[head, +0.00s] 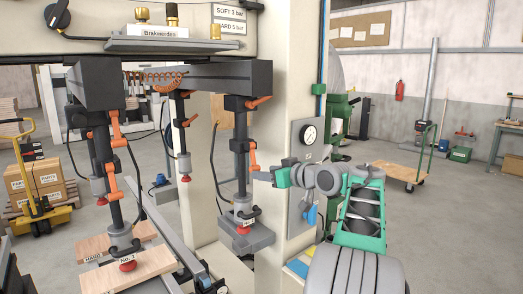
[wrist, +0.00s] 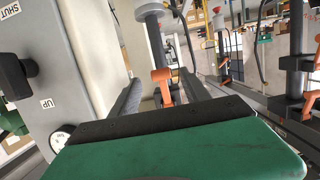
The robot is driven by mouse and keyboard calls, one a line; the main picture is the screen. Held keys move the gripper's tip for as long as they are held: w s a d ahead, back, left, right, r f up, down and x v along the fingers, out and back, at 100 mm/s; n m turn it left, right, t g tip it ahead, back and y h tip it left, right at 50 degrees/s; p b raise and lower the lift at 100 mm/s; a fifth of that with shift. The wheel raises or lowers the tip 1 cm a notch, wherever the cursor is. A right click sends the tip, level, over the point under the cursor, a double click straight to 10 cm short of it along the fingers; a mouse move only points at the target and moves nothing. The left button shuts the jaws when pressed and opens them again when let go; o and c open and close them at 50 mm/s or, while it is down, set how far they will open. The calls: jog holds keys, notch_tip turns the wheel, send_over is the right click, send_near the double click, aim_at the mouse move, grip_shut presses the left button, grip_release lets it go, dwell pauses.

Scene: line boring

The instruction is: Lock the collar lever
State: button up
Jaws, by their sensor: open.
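Several orange levers sit on the dark vertical spindle columns of the machine. The one nearest my gripper is the lower orange collar lever (head: 252,156) on the right-hand column. My gripper (head: 263,176) is at that column, pointing left, with its fingertips close to this lever. In the wrist view my open gripper (wrist: 160,84) has its two dark fingers apart, and an orange lever (wrist: 162,86) shows between them, hanging from the column's collar. I cannot tell whether either finger touches it. An upper orange lever (head: 259,102) is on the same column.
A grey panel with a gauge (head: 309,134) and a blue handle (head: 311,216) is on the cream post, close to my arm. In the wrist view a panel with a black knob (wrist: 18,72) is at left. Wooden boards (head: 130,271) lie under the left columns.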

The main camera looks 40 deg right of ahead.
jog(key=v, duration=0.4)
jog(key=shift+a, duration=0.1)
dwell(0.3)
